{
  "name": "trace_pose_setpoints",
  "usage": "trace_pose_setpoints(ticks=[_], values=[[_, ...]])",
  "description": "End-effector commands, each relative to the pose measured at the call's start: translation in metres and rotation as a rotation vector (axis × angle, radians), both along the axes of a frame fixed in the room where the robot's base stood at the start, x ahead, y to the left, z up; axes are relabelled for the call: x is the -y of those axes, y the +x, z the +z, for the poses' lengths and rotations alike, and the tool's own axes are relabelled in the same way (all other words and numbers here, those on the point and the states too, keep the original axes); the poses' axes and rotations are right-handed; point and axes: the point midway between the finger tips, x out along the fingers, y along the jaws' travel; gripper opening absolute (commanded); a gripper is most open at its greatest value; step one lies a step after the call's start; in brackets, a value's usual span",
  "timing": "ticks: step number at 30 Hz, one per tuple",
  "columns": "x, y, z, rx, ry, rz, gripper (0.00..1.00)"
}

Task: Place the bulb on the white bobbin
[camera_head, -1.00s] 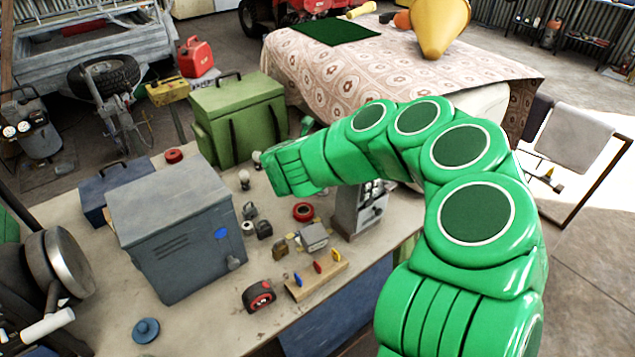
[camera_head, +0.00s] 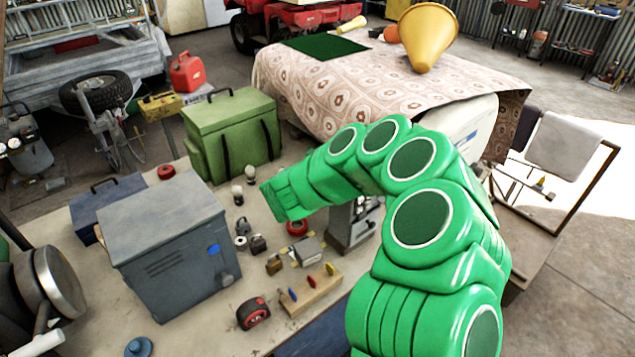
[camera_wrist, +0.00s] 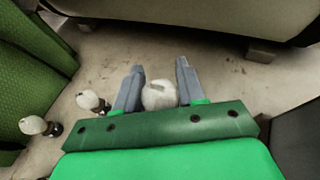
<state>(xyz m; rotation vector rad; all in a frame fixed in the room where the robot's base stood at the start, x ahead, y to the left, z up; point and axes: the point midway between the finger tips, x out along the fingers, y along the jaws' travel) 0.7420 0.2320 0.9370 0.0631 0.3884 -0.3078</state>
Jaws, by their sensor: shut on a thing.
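In the wrist view my gripper (camera_wrist: 160,70) has its two grey fingers on either side of a pale round bulb (camera_wrist: 160,97) and is shut on it. In the head view the end of my green arm hides the jaws and this bulb. Two other pale bulbs with dark bases stand to the left in the wrist view, one nearer (camera_wrist: 88,100) and one farther left (camera_wrist: 34,125). They also stand on the bench in the head view (camera_head: 237,190). A small white bobbin (camera_head: 241,243) sits in front of them, left of and nearer than my arm's end.
A grey metal box (camera_head: 165,240) stands left of the bobbin and a green case (camera_head: 232,130) behind. Small padlocks (camera_head: 258,244), a red tape roll (camera_head: 297,228), a tape measure (camera_head: 253,313) and a wooden block (camera_head: 310,290) crowd the front bench.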

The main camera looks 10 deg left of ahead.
Motion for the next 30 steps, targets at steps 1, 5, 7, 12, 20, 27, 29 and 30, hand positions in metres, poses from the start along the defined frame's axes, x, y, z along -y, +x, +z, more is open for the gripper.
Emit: trace_pose_setpoints(ticks=[1,5,7,12,20,27,29,30], values=[[0.0,0.0,-0.006,-0.002,-0.003,0.0,0.09],[0.0,0.0,-0.021,-0.002,-0.003,0.0,0.09],[0.001,0.0,-0.027,-0.003,-0.003,-0.001,0.09],[0.0,0.0,-0.034,-0.001,-0.001,-0.001,0.09],[0.0,0.0,-0.033,-0.001,0.0,-0.001,0.09],[0.0,0.0,-0.036,-0.001,0.0,-0.001,0.55],[0.0,0.0,-0.036,-0.001,0.0,-0.001,0.64],[0.0,0.0,-0.035,-0.001,0.0,-0.001,0.65]])
